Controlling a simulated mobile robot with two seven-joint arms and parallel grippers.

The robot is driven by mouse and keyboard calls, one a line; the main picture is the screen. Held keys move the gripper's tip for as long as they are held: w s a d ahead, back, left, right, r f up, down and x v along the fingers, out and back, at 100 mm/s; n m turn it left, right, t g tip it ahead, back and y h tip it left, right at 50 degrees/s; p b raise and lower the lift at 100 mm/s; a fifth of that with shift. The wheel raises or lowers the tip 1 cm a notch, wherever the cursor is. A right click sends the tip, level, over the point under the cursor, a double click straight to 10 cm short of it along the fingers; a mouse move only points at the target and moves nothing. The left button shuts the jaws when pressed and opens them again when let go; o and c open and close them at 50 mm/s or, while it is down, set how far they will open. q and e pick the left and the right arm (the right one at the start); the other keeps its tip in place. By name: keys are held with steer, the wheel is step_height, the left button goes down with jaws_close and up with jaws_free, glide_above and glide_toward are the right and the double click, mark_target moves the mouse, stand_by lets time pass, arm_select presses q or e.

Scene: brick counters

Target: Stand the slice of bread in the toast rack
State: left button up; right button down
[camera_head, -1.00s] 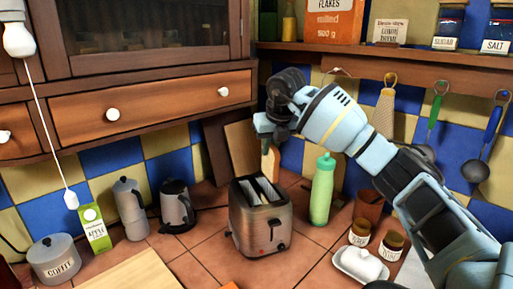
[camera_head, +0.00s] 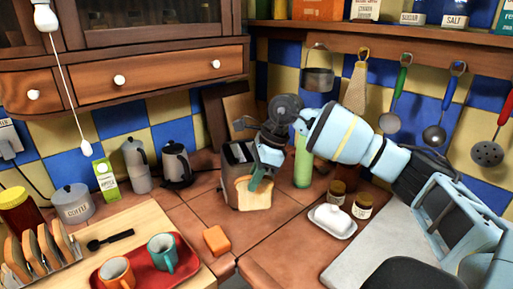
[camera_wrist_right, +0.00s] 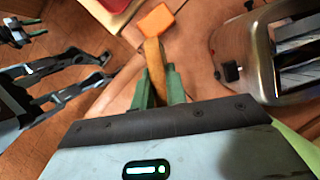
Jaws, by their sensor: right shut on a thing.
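The slice of bread (camera_head: 253,194) hangs upright in my right gripper (camera_head: 262,174), in front of the toaster (camera_head: 238,152). In the right wrist view the slice (camera_wrist_right: 153,62) shows edge-on, with brown crust, between the green fingers of my right gripper (camera_wrist_right: 156,88). The toast rack (camera_head: 76,249) stands at the lower left of the head view, on the wooden board, with several slices in it. Its left end is cut off by the frame. My left gripper (camera_wrist_right: 104,70) shows at the left of the right wrist view, fingers apart and empty; the head view does not show it.
An orange sponge (camera_head: 217,240) lies between slice and board. A green bottle (camera_head: 303,162), jars (camera_head: 362,205) and a white butter dish (camera_head: 332,221) stand to the right.

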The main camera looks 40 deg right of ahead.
steer(key=s+a+f+n+g+h, duration=0.2)
steer(key=s+a+f+n, duration=0.3)
steer(key=s+n, duration=0.3)
steer(key=s+a+f+n+g+h, duration=0.2)
steer(key=s+a+n, duration=0.6)
steer(key=n, duration=0.8)
step_height(320, 180, down, 3)
steer(key=shift+a+r+g, duration=0.15)
steer(key=shift+a+g, duration=0.05)
steer(key=shift+g, duration=1)
